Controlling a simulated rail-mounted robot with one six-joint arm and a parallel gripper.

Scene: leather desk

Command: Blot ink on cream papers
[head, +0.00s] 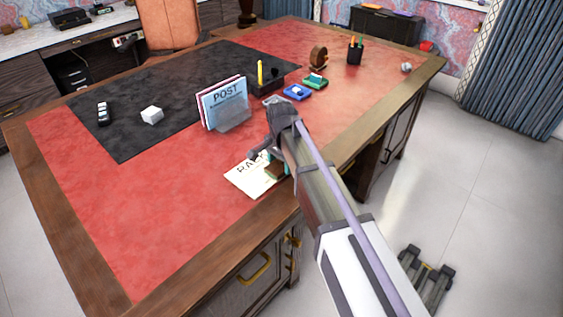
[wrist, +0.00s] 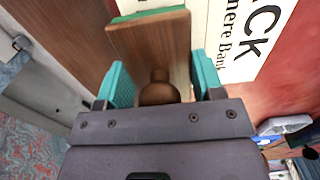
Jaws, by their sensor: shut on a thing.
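A cream paper (head: 246,180) with large black lettering lies near the front edge of the desk's red leather. Its lettered part also shows in the wrist view (wrist: 240,45). My gripper (wrist: 163,78) has teal fingers shut on a wooden blotter (wrist: 150,48) with a round knob and a green underside edge. In the head view the blotter (head: 276,172) is at the paper's right side, partly hidden by my arm. The blotter overlaps the paper in view; I cannot tell whether they touch. No ink marks can be made out on the paper.
A letter holder (head: 225,105) marked POST stands behind the paper. A blue pad (head: 297,92), a green pad (head: 315,82), a brown round object (head: 318,57) and a pen cup (head: 355,50) stand farther back. Red leather left of the paper is clear.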

